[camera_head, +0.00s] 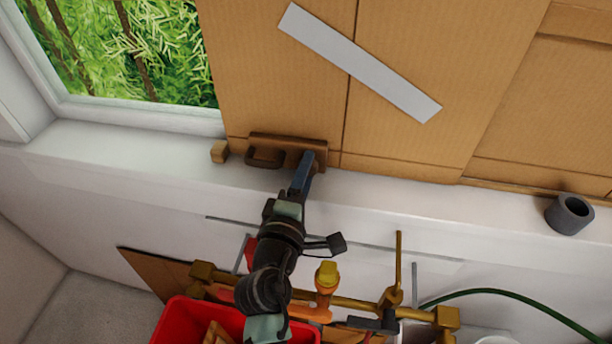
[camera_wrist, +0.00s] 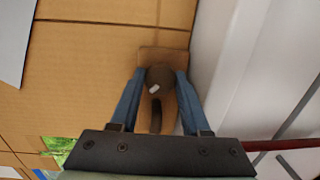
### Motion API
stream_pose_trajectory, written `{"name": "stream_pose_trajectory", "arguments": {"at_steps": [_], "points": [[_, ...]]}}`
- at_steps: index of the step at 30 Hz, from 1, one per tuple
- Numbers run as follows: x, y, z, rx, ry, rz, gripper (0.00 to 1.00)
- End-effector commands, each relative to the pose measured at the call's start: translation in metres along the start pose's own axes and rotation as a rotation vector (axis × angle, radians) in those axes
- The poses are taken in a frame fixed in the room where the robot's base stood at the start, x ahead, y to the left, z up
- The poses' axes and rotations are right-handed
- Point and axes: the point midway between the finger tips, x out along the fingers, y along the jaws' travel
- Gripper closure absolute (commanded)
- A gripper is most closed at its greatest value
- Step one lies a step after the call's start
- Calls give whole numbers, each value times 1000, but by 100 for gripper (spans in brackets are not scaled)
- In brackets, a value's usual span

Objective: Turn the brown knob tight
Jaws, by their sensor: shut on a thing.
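The brown knob (camera_wrist: 160,75) is round and dark, with a small pale mark on its face, and sits on a brown wooden plate (camera_wrist: 148,57) in the wrist view. The plate (camera_head: 290,140) also shows in the head view, fixed low on the cardboard panel at the sill. My gripper (camera_wrist: 160,82) has its two blue fingers on either side of the knob and is shut on it. In the head view my gripper (camera_head: 309,165) reaches the right end of the plate and hides the knob. A dark curved piece (camera_wrist: 156,115) lies below the knob, between the fingers.
A small wooden block (camera_head: 220,151) sits on the sill left of the plate. A grey cylinder (camera_head: 571,214) stands at the sill's right. Below are a red bin (camera_head: 175,325), a brass-coloured bar (camera_head: 355,302) with tools and a green hose (camera_head: 520,294). The sill between is clear.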

Motion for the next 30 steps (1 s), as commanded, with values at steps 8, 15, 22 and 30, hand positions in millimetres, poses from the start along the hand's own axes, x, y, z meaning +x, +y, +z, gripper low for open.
{"name": "stream_pose_trajectory", "arguments": {"at_steps": [8,15,22,30], "points": [[0,-3,0,263,16,-13,100],[0,-3,0,479,27,-26,100],[0,-3,1,646,35,-36,100],[0,-2,1,764,42,-43,100]]}}
